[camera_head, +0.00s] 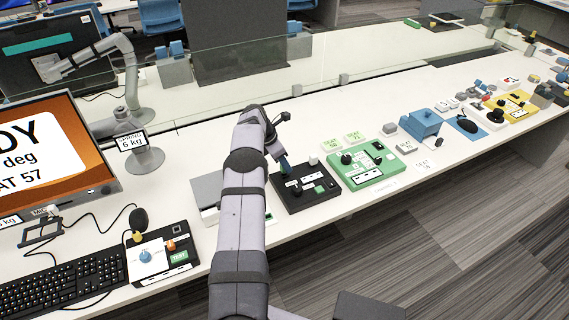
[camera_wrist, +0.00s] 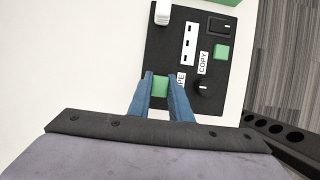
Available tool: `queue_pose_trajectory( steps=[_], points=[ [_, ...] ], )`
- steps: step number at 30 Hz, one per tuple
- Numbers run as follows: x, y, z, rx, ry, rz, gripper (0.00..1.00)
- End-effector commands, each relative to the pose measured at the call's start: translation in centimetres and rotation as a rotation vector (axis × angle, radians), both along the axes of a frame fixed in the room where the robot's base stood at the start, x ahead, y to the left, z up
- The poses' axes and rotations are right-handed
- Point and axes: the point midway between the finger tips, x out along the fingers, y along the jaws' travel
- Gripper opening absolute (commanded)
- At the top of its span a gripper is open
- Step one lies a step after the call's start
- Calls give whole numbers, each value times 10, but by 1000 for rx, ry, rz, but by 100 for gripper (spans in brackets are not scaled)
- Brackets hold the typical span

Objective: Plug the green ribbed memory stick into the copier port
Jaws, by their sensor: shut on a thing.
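My gripper (camera_wrist: 160,79) has blue fingers, shut on a small green piece (camera_wrist: 159,88), apparently the green memory stick; its ribs are not clear. In the head view my gripper (camera_head: 284,166) is over the rear left part of the black panel (camera_head: 296,203). The panel, also in the wrist view (camera_wrist: 168,54), bears a white strip (camera_wrist: 190,42) with dark slots and a COPY label (camera_wrist: 203,62). I cannot tell which slot is the copier port, or whether the stick touches the panel. A finger partly hides another label ending in PE.
The panel also bears a black knob (camera_wrist: 202,88), another green block (camera_wrist: 221,52), a black switch (camera_wrist: 218,26) and a white block (camera_wrist: 163,13). A green panel (camera_head: 366,171) stands right of it. A screen (camera_head: 60,155) and a keyboard (camera_head: 65,283) stand left. White table is bare in front.

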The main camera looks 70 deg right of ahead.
Motion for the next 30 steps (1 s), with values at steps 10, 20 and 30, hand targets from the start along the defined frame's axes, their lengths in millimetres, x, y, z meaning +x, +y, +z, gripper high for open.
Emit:
queue_pose_trajectory(
  steps=[10, 20, 30],
  points=[
    [0, 0, -9, -1, -1, 0, 0],
    [0, 0, -16, -1, -1, 0, 0],
    [0, 0, -16, -1, -1, 0, 40]
  ],
)
